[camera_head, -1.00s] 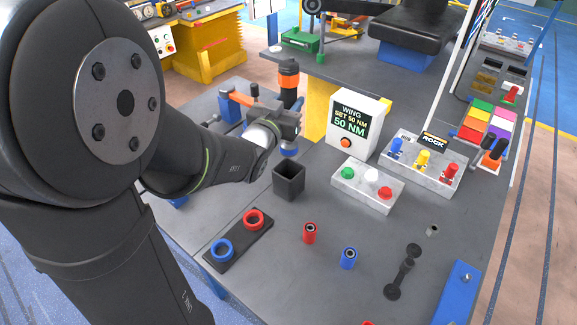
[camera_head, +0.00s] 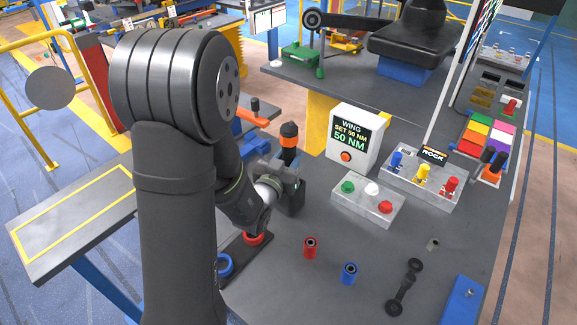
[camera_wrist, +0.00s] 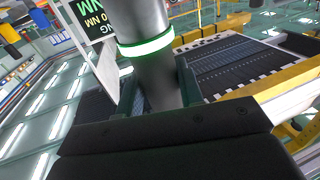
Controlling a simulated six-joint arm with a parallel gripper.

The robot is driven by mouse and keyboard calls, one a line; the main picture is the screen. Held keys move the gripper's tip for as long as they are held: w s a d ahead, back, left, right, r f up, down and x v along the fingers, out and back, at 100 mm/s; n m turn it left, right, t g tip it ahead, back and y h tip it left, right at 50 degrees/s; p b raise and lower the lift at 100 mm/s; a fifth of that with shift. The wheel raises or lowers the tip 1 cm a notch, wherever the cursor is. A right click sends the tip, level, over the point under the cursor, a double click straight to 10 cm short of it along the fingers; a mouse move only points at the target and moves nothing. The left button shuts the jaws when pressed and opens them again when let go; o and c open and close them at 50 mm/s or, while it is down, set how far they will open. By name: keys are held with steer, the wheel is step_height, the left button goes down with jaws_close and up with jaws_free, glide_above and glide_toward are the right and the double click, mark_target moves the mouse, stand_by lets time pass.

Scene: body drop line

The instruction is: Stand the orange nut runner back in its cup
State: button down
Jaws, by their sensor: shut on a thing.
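The orange nut runner (camera_head: 289,131), with a dark top and an orange band, stands upright in my gripper (camera_head: 288,170) in the head view. The gripper is shut on its dark body below the orange band. The dark square cup (camera_head: 297,203) shows only in part, directly below and behind the gripper. I cannot tell how deep the tool's lower end sits in it. In the wrist view the grey tool body (camera_wrist: 152,75) with a lit green ring passes between the jaws (camera_wrist: 158,95).
A WING 50 NM display box (camera_head: 355,135) stands right of the tool. A button box (camera_head: 362,203) is in front of it. Red (camera_head: 310,247) and blue (camera_head: 349,272) sockets stand on the bench. A black plate (camera_head: 245,260) with rings lies near my arm.

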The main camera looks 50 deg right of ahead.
steer(key=shift+f, duration=1.5)
steer(key=shift+f, duration=0.2)
steer(key=c, duration=1)
jaws_free()
steer(key=shift+o, duration=0.2)
steer(key=shift+r, duration=0.15)
steer(key=v, duration=1.2)
steer(key=shift+d, duration=0.1)
